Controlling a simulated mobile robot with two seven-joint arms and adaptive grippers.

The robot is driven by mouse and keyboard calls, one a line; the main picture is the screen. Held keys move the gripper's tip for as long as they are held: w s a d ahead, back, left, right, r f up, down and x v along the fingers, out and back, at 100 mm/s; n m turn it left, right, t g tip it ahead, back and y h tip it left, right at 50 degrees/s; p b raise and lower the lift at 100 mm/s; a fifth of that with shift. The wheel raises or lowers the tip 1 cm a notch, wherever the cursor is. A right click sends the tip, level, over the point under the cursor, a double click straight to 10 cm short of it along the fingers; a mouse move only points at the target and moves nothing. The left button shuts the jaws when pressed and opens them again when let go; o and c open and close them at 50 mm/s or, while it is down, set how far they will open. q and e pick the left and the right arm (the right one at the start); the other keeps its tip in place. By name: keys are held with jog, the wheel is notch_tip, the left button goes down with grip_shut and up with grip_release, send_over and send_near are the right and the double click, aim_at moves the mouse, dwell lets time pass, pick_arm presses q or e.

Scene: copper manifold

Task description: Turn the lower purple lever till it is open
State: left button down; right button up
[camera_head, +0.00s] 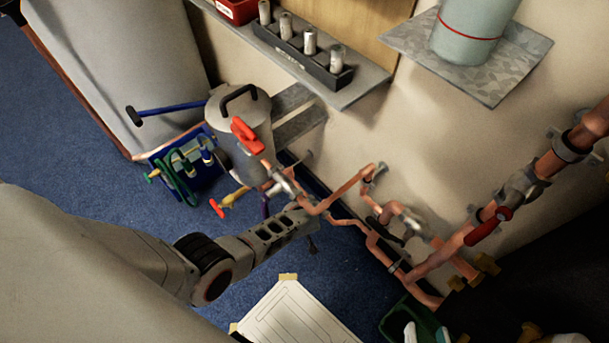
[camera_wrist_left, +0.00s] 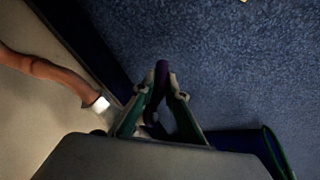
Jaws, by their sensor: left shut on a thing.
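The lower purple lever (camera_wrist_left: 161,74) stands between the two fingers of my left gripper (camera_wrist_left: 162,98) in the left wrist view. The fingers lean in and close on it near their tips; its lower part is hidden by the gripper. In the head view, a small dark purple piece (camera_head: 265,207) shows below the copper pipes, beside my left arm. That arm comes in from the left and hides most of its own gripper. I cannot make out the jaws of my right gripper clearly in the head view.
Copper pipes (camera_head: 345,188) with a red-orange handle (camera_head: 247,137) and a red lever (camera_head: 488,227) run along the wall. A grey tank (camera_head: 240,118) and a blue caddy (camera_head: 186,165) stand behind. A white panel (camera_head: 290,318) lies on the blue carpet.

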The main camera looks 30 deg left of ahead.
pick_arm(q)
jog(key=c, duration=2)
grip_release()
